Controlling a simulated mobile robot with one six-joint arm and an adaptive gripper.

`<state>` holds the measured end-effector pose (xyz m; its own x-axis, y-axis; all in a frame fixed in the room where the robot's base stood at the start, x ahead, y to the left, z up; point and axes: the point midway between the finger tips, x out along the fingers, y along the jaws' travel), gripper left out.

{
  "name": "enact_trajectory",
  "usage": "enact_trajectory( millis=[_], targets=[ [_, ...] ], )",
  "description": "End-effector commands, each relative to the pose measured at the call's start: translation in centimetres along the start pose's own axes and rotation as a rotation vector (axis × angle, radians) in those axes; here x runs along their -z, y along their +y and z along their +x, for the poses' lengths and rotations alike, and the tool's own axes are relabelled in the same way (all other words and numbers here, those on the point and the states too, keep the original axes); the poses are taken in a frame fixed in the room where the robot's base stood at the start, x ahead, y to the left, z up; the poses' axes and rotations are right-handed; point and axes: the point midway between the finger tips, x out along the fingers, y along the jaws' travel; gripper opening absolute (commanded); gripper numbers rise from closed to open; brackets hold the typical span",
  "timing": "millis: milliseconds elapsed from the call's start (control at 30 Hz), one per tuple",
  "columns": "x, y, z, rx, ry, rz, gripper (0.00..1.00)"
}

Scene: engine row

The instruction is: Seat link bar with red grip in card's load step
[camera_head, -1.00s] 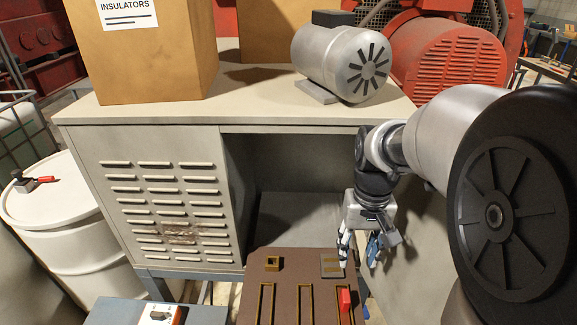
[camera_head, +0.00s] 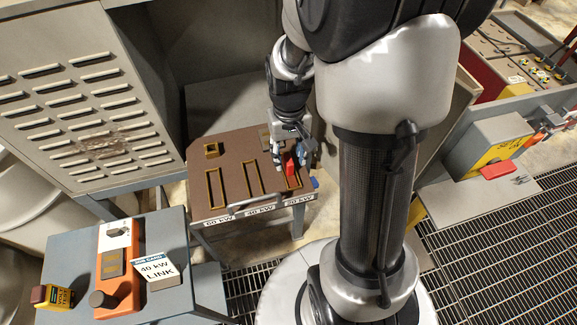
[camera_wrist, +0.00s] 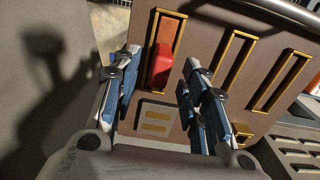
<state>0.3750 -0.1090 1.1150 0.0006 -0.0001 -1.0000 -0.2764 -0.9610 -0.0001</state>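The job card (camera_head: 158,268) reads "40 kW LINK" and stands on a grey stand at lower left. A brown board (camera_head: 228,150) has three brass-framed slots; its front labels appear to read 60, 40 and 20 kW from left to right. The link bar's red grip (camera_head: 289,163) stands at the right slot, above the 20 kW label. The middle slot (camera_head: 254,180) looks empty. My gripper (camera_head: 290,158) is over the board's right side, near the red grip. In the wrist view the open fingers (camera_wrist: 157,80) point toward the red grip (camera_wrist: 163,65), with nothing visibly between them.
A grey pad with brass strips (camera_wrist: 157,118) lies beside the right slot. A small brass square socket (camera_head: 211,150) is at the board's back left. A rail (camera_head: 258,206) runs along the front edge. An orange device (camera_head: 120,265) and a yellow box (camera_head: 52,297) are on the stand.

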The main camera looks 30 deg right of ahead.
Motion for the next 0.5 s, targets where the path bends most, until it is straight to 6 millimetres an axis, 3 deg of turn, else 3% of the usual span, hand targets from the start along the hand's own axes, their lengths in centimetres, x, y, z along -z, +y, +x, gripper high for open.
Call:
enact_trajectory(
  millis=[100,200,500],
  targets=[
    [-0.2,-0.1,2.1,0.000,-0.004,0.000,0.40],
    [-0.2,-0.1,2.9,0.000,-0.002,0.000,0.40],
    [-0.1,-0.1,3.0,0.000,0.000,0.000,0.38]
  ],
)
